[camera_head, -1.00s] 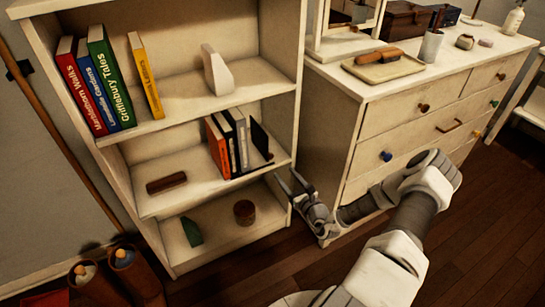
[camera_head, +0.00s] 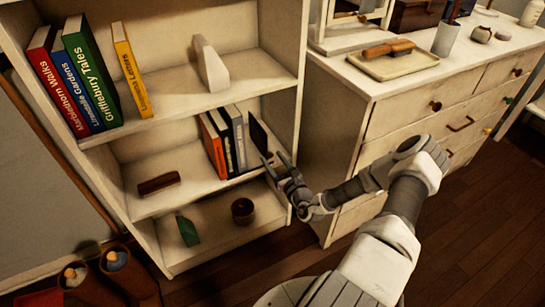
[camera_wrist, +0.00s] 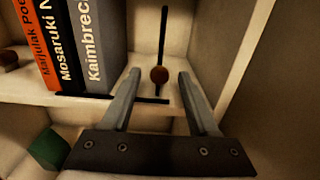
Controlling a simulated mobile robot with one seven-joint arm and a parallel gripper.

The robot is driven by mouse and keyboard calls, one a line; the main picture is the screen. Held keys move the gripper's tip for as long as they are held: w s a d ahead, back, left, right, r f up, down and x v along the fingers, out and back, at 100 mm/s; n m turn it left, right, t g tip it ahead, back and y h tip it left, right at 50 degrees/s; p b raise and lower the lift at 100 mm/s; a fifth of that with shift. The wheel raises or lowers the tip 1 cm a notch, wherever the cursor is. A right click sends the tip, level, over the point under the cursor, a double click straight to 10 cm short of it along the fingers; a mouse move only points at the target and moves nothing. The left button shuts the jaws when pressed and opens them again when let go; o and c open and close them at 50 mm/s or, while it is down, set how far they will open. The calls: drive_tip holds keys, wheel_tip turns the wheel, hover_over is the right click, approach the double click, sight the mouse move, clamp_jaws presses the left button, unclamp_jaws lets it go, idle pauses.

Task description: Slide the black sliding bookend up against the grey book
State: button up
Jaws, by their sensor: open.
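The black sliding bookend (camera_head: 257,134) stands upright on the middle shelf, right of the grey book (camera_head: 234,134), with a gap between them. The grey book (camera_wrist: 94,45) is upright at the left there. My gripper (camera_head: 274,160) is at the front of the middle shelf.
An orange book (camera_head: 213,146) and a black book stand left of the grey one. A brown block (camera_head: 158,183) lies farther left on that shelf. The shelf unit's right side wall (camera_wrist: 252,60) is close to my right finger. A dresser (camera_head: 400,110) stands at the right.

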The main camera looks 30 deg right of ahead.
drive_tip(key=shift+w, duration=0.25)
clamp_jaws()
idle(1.4)
